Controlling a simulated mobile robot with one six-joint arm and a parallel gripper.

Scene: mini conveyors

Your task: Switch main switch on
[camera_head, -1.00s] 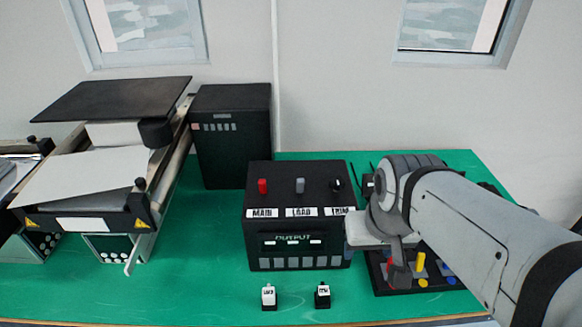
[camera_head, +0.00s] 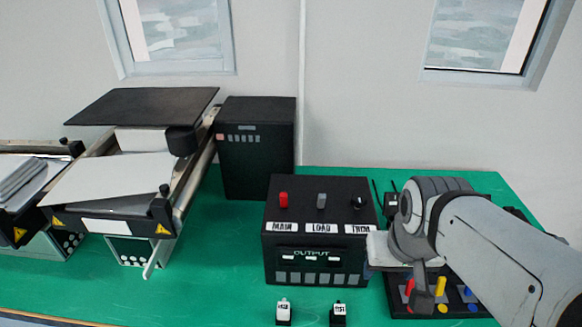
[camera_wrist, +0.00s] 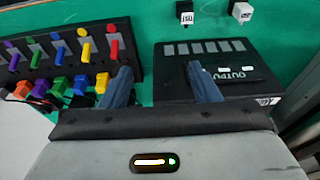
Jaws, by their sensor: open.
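The main switch (camera_head: 283,199) is a red lever on top of the black control box, above the label MAIN (camera_head: 282,227). A grey LOAD lever (camera_head: 321,201) and a black TRIM knob (camera_head: 358,202) stand to its right. The black control box (camera_head: 280,255) also shows upside down in the wrist view (camera_wrist: 172,92). My gripper (camera_wrist: 158,82) is open and empty in the wrist view, with one finger over the box front and one beside it.
A panel of coloured levers (camera_wrist: 60,62) is right of the box in the head view, partly behind my arm. Two small labelled switches (camera_head: 284,311) stand in front. A dark cabinet (camera_head: 255,150) and a conveyor (camera_head: 108,183) are left. Green table is clear between.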

